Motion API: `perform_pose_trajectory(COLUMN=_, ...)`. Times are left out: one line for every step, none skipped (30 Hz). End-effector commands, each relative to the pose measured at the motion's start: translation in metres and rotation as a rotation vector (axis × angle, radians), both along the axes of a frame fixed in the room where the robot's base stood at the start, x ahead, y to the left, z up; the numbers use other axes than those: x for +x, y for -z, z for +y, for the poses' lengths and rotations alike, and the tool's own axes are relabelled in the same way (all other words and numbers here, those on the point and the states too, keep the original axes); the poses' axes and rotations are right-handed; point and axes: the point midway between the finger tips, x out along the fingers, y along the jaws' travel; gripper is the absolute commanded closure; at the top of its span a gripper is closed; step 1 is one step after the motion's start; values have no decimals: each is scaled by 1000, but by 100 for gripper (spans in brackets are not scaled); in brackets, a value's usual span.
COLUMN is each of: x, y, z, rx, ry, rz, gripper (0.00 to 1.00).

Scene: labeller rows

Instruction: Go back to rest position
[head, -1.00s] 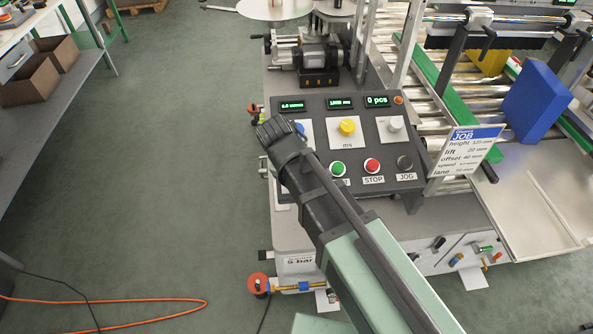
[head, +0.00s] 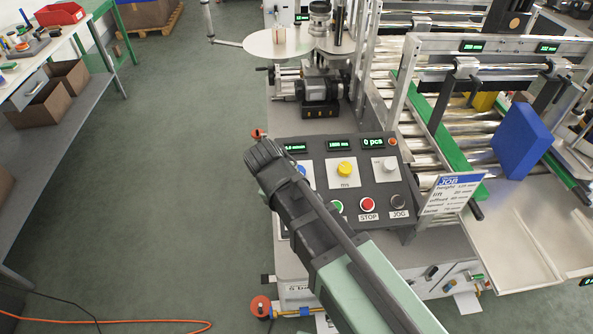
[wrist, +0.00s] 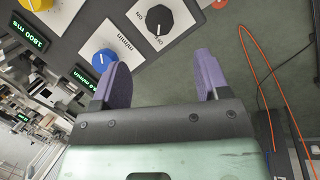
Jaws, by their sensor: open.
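My gripper (head: 262,155) reaches up from the bottom of the head view, in front of the left edge of the dark control panel (head: 384,192). In the wrist view my gripper (wrist: 158,78) shows two purple fingers spread apart with nothing between them. Beyond the fingers in that view are a blue knob (wrist: 103,60) and a black ON/OFF switch (wrist: 152,18) on the panel. In the head view my arm hides part of the panel's left side. The yellow knob (head: 345,169), red STOP button (head: 368,204) and green button (head: 337,207) stay visible.
The labelling machine has rollers, a green side rail (head: 440,140) and a blue box (head: 522,141). A job card (head: 452,194) stands right of the panel. Green floor (head: 190,150) is free on the left, with an orange cable (head: 150,321) and a bench (head: 50,130).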

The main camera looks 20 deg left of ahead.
Motion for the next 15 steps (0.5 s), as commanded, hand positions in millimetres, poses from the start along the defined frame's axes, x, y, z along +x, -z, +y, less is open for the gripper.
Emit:
perform_pose_trajectory(x=0, y=0, z=0, rx=0, ry=0, rz=0, gripper=31)
perform_pose_trajectory(x=0, y=0, z=0, rx=0, ry=1, rz=0, gripper=31)
perform_pose_trajectory(x=0, y=0, z=0, rx=3, ry=10, rz=-2, gripper=31)
perform_pose_trajectory(x=0, y=0, z=0, rx=7, ry=27, rz=-4, gripper=31)
perform_pose_trajectory(x=-1, y=0, z=0, rx=15, ry=50, rz=-6, gripper=31)
perform_pose_trajectory(x=-4, y=1, z=0, rx=33, ry=94, rz=-1, gripper=31)
perform_pose_trajectory(x=-9, y=2, z=-1, rx=54, ry=138, rz=7, gripper=31)
perform_pose_trajectory(x=-16, y=3, z=-5, rx=78, ry=193, rz=19, gripper=31)
perform_pose_trajectory(x=-19, y=5, z=-23, rx=115, ry=309, rz=40, gripper=31)
perform_pose_trajectory(x=-17, y=6, z=-39, rx=137, ry=392, rz=51, gripper=31)
perform_pose_trajectory(x=-14, y=6, z=-54, rx=157, ry=467, rz=62, gripper=31)
perform_pose_trajectory(x=-10, y=7, z=-76, rx=180, ry=566, rz=76, gripper=31)
perform_pose_trajectory(x=-7, y=8, z=-92, rx=198, ry=639, rz=84, gripper=31)
perform_pose_trajectory(x=-5, y=8, z=-110, rx=214, ry=711, rz=92, gripper=31)
perform_pose_trajectory(x=-2, y=8, z=-134, rx=236, ry=808, rz=102, gripper=31)
